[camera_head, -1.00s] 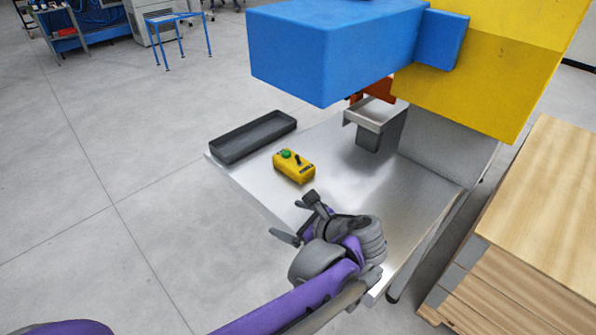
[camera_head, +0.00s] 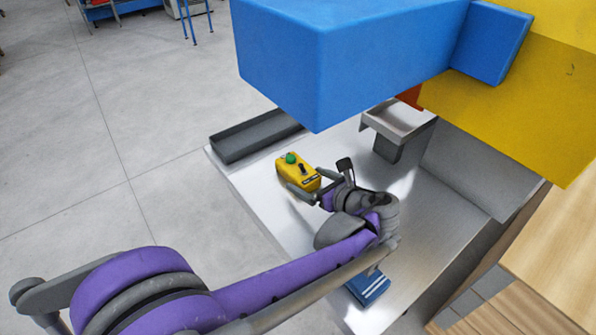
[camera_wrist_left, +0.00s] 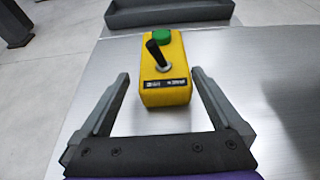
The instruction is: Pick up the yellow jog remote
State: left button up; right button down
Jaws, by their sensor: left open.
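The yellow jog remote (camera_head: 296,172) lies on the metal table (camera_head: 408,226), with a green button and a small black joystick on top. In the left wrist view the remote (camera_wrist_left: 165,72) lies ahead, between the lines of the open fingers, its near end about level with the fingertips. My left gripper (camera_head: 322,178) is open and empty at the near end of the remote; its fingers (camera_wrist_left: 160,85) do not visibly touch it. In the head view the gripper hides a little of the remote's near end. My right gripper is not in view.
A dark grey tray (camera_head: 255,136) lies behind the remote at the table's far left edge. A big blue block (camera_head: 345,55) and a yellow machine part (camera_head: 510,110) overhang the table. A grey bin (camera_head: 398,128) stands at the back. A blue item (camera_head: 370,287) lies near the front.

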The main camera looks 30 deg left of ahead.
aim_at(298, 173)
pick_arm(q)
jog(key=x, duration=0.5)
jog(key=shift+w+a+r+p, duration=0.25)
jog(key=shift+w+p, duration=0.05)
jog(key=shift+w, duration=0.2)
jog(key=c, duration=1.5)
notch_tip(298, 173, up, 10)
jog(key=shift+r+p, duration=0.1)
jog(key=shift+p, duration=0.25)
jog(key=shift+f, duration=0.2)
jog(key=shift+f+b, duration=3.15)
jog(key=shift+f, duration=1.6)
jog(key=shift+f, duration=0.1)
jog(key=shift+s+f, duration=0.15)
jog(key=shift+f, duration=0.05)
